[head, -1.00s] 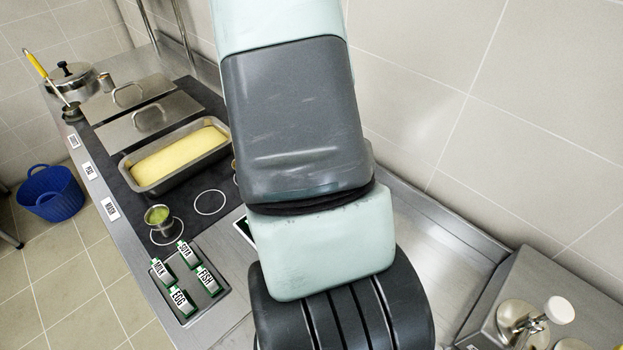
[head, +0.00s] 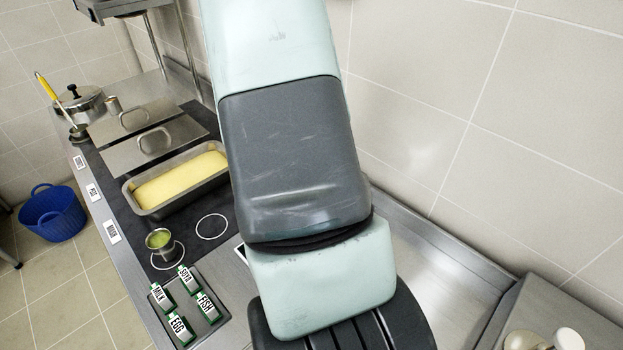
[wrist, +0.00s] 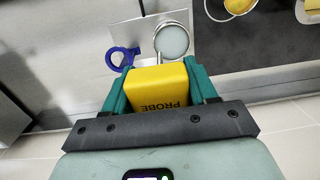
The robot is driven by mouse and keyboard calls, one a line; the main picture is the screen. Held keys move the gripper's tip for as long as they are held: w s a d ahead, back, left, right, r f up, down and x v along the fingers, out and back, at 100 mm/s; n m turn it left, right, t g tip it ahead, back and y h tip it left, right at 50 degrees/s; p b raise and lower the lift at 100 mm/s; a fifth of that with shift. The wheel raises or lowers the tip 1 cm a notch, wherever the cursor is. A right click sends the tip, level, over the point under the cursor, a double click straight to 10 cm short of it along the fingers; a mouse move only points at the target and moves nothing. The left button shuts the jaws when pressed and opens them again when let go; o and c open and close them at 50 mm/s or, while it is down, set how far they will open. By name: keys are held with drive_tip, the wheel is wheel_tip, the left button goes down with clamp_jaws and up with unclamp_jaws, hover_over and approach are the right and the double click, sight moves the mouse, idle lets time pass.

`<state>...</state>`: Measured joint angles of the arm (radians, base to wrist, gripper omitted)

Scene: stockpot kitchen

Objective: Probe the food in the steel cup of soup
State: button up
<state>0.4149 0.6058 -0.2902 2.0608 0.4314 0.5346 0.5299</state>
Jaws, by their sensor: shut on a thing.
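My gripper (wrist: 158,88) shows in the wrist view, its teal fingers shut on a yellow block marked PROBE (wrist: 160,90). The block's lower part and any probe tip are hidden. In the head view, a small steel cup (head: 150,248) with green soup stands upright on a white-ringed spot of the dark counter panel, left of my arm. My gripper is out of sight there. In the wrist view, a yellow-filled round vessel (wrist: 240,5) is cut off at the top edge on a dark panel; I cannot tell whether it is the same cup.
A steel pan (head: 150,209) of yellow food sits behind the cup. A tray (head: 196,332) with milk, soya, fish and egg blocks stands in front. In the wrist view, a blue ringed item (wrist: 121,57) and a pale round dish (wrist: 173,41) lie beyond my gripper.

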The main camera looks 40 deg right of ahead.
drive_tip(key=w+a+y, duration=0.2)
drive_tip(key=w+a, duration=0.2)
drive_tip(key=w, duration=0.9)
drive_tip(key=shift+t, duration=0.4)
drive_tip(key=shift+s+d+x, duration=0.1)
drive_tip(key=shift+d+x, duration=0.15)
drive_tip(key=shift+x, duration=1.15)
drive_tip(key=shift+s+d+x, duration=0.1)
drive_tip(key=shift+d+x, duration=0.15)
drive_tip(key=shift+x, duration=1.15)
drive_tip(key=shift+s+d+x, duration=0.1)
drive_tip(key=shift+d+x, duration=0.15)
drive_tip(key=shift+x, duration=1.2)
idle(0.6)
drive_tip(key=w+a+v, duration=0.1)
drive_tip(key=v, duration=0.7)
drive_tip(key=shift+a+r, duration=0.35)
idle(0.3)
